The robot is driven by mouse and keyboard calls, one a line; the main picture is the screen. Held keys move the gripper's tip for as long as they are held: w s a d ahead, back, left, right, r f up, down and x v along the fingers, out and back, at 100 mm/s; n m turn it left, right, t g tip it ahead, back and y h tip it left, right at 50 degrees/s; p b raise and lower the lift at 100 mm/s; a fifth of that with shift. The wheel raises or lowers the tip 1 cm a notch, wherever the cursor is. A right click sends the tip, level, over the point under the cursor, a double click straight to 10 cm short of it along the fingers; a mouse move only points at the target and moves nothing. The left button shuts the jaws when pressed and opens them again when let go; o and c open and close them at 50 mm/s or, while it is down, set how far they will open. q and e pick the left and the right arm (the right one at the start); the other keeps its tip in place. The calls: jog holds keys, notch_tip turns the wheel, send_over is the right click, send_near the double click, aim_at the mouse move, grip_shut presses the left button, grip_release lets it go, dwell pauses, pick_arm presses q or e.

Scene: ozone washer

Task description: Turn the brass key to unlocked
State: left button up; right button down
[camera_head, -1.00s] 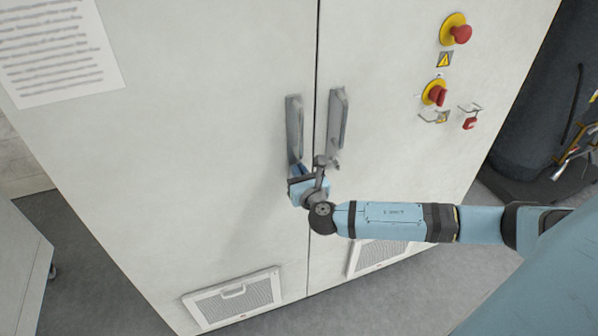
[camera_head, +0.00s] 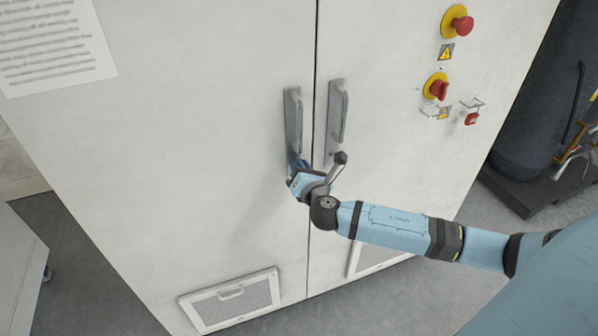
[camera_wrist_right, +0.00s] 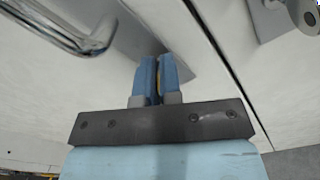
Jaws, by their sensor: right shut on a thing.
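The brass key shows only as a thin yellowish sliver (camera_wrist_right: 157,88) between the blue fingers in the right wrist view; its bow and angle are hidden. My right gripper (camera_wrist_right: 158,80) is shut on it. In the head view the right gripper (camera_head: 297,163) is at the lower end of the left door handle (camera_head: 293,120), and the key is hidden behind the fingers. The handle's grey backplate lies behind the fingers in the wrist view. My left gripper is not in view.
The right door handle (camera_head: 338,115) stands close beside, across the door seam. A red emergency button (camera_head: 463,27) and a red rotary switch (camera_head: 438,89) are at upper right. A vent grille (camera_head: 232,302) is low on the left door. The left door's middle is clear.

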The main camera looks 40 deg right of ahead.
jog(key=m+b, duration=0.1)
jog(key=m, duration=0.1)
jog(key=m+b, duration=0.1)
jog(key=m, duration=0.1)
jog(key=m+b, duration=0.1)
jog(key=m, duration=0.1)
jog(key=shift+d+f, duration=0.25)
jog(key=shift+f, duration=0.05)
jog(key=m+b, duration=0.1)
jog(key=m, duration=0.4)
jog(key=shift+s+f, duration=0.1)
jog(key=shift+f, duration=0.05)
jog(key=shift+m+b, duration=0.3)
jog(key=shift+m, duration=0.2)
jog(key=c, duration=1.3)
grip_release()
